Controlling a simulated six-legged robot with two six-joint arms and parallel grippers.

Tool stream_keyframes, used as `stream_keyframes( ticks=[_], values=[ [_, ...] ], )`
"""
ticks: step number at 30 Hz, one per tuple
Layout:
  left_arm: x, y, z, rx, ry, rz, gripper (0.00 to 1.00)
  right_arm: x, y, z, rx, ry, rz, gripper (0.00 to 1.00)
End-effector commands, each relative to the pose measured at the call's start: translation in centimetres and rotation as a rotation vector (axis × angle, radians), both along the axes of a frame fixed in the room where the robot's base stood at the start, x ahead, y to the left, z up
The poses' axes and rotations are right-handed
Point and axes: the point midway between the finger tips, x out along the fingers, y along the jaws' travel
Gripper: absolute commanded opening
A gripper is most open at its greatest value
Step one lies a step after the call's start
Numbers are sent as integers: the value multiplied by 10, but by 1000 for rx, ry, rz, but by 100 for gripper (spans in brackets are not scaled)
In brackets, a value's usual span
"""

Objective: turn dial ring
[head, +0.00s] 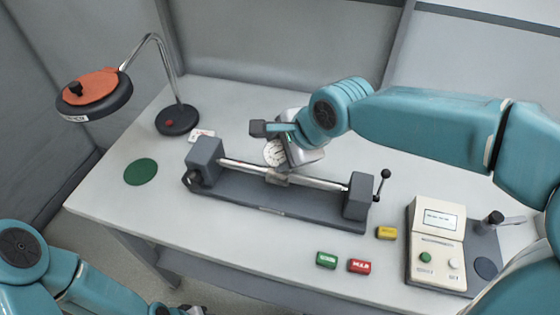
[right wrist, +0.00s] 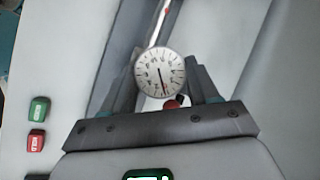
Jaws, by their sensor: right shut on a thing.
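The dial gauge (head: 273,153) has a round white face with a dark needle and sits at the middle of a bench fixture. Its face shows clearly in the right wrist view (right wrist: 159,72), with the needle pointing down. My right gripper (head: 277,140) is at the dial from above. In the right wrist view its fingers (right wrist: 162,82) stand on both sides of the dial, shut on the dial ring. The ring is partly hidden in the head view. Only a sliver of my left gripper (head: 192,310) shows at the bottom edge; its fingers cannot be made out.
The bench fixture (head: 250,197) has two end blocks, a steel bar and a crank knob at right. A magnifier lamp (head: 95,92) stands at left. Green (head: 326,260), red (head: 360,266) and yellow (head: 387,233) blocks lie in front. A cream meter box (head: 436,245) stands right.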

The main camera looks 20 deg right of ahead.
Motion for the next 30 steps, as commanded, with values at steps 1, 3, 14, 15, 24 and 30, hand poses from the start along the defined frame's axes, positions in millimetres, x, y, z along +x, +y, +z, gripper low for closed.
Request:
stream_keyframes(
  ticks=[1,3,14,15,24,30],
  values=[
    [0,0,-13,0,0,0,43,0,-1,-5,14,-15,-24,29],
    [0,0,-19,0,0,0,43,0,-1,-5,32,-28,-57,29],
    [0,0,-37,0,0,0,43,-1,-1,-2,85,-60,-150,29],
    [0,0,-37,0,0,0,43,-1,-1,-1,87,-61,-153,29],
    [0,0,-37,0,0,0,43,-2,-1,0,90,-63,-161,29],
    [0,0,-37,0,0,0,43,-2,-1,0,89,-62,-159,79]
  ],
)
